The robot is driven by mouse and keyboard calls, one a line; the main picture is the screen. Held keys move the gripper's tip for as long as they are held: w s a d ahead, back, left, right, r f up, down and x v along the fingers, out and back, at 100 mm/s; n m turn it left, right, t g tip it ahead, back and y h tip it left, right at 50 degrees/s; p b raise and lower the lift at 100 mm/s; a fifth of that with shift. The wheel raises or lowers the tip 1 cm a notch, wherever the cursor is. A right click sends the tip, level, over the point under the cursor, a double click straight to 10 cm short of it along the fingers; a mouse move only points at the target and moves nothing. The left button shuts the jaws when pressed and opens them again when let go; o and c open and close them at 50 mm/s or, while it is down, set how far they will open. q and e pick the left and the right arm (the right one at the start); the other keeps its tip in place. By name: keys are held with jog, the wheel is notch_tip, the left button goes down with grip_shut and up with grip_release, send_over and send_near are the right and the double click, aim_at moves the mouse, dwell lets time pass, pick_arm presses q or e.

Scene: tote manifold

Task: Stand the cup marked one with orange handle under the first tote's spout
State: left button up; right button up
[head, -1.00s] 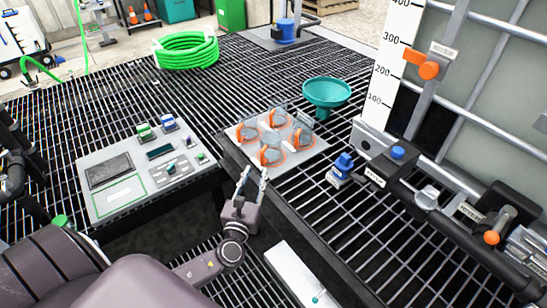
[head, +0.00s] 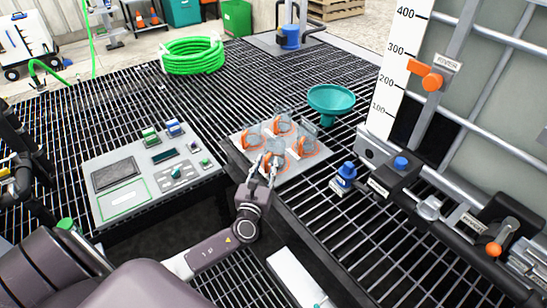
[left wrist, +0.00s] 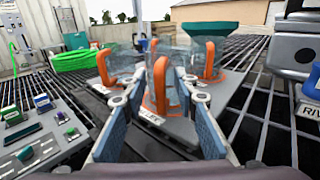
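Several clear cups with orange handles stand on a pale tray (head: 316,158). The nearest cup (head: 275,147) is partly hidden by my left gripper (head: 268,170), whose fingers point at it. In the left wrist view the two fingers (left wrist: 164,98) are spread apart, with that cup's orange handle (left wrist: 160,85) between them, not visibly gripped. Two other cups show behind, at left (left wrist: 110,68) and right (left wrist: 208,62). The cup markings are not readable. The tote (head: 480,110) stands at the right, with a black outlet fitting (head: 395,178) at its base. My right gripper is out of view.
A teal funnel (head: 331,102) stands behind the cups. A small blue-topped item (head: 345,176) sits on the grating between cups and tote. A control panel (head: 125,200) lies left of my gripper. A green hose coil (head: 192,55) lies behind on open grating.

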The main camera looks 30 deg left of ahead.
pick_arm(q)
grip_shut()
